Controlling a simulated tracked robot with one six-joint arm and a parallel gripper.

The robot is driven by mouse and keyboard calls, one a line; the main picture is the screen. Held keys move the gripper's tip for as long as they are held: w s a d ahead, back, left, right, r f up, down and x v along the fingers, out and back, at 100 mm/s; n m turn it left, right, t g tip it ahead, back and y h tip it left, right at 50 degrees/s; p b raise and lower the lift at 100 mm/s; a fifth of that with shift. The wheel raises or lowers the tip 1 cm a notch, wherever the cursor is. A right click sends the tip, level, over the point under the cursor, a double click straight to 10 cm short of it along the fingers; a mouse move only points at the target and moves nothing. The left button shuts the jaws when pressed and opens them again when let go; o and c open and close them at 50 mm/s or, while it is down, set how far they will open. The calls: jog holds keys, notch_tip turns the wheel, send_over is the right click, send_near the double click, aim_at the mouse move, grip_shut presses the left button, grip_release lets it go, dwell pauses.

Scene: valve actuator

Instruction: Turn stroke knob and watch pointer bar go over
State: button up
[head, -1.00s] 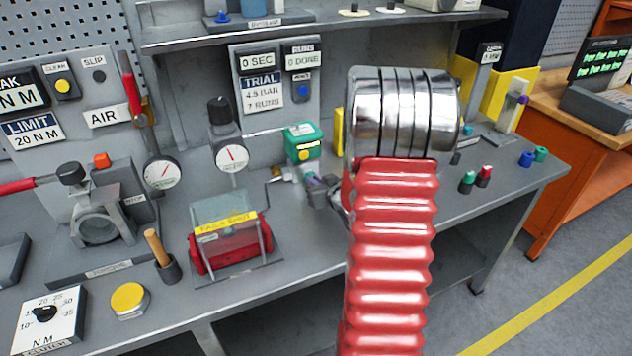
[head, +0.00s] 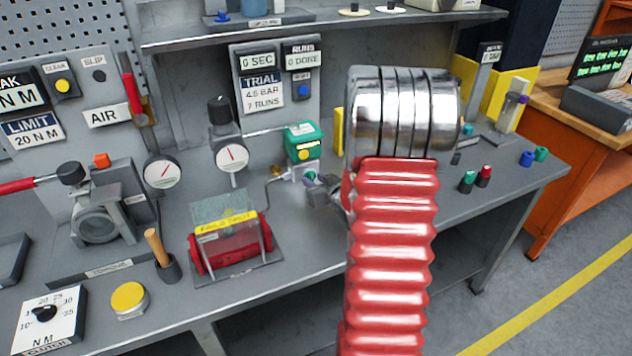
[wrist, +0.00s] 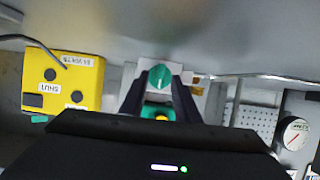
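The green round knob (wrist: 160,77) with a pale line across it shows in the wrist view, on a light block. My gripper (wrist: 162,82) has its dark fingers on either side of this knob, apart, with narrow gaps; contact is not clear. In the head view the knob (head: 310,179) is small, below the green box (head: 303,138) with a yellow disc. My gripper (head: 322,190) is there too, partly hidden by my arm. A light bar mark (head: 306,144) on the green box may be the pointer bar; its angle is hard to read.
A yellow box (wrist: 62,82) labelled SHUT stands beside the knob in the wrist view. Pressure gauges (head: 232,158) and a clear-covered red unit (head: 232,243) stand to the left on the grey bench. A thin pipe runs close to the knob.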

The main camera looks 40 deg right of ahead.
jog(key=v, duration=1.3)
jog(key=shift+s, duration=0.4)
jog(key=shift+s, duration=0.1)
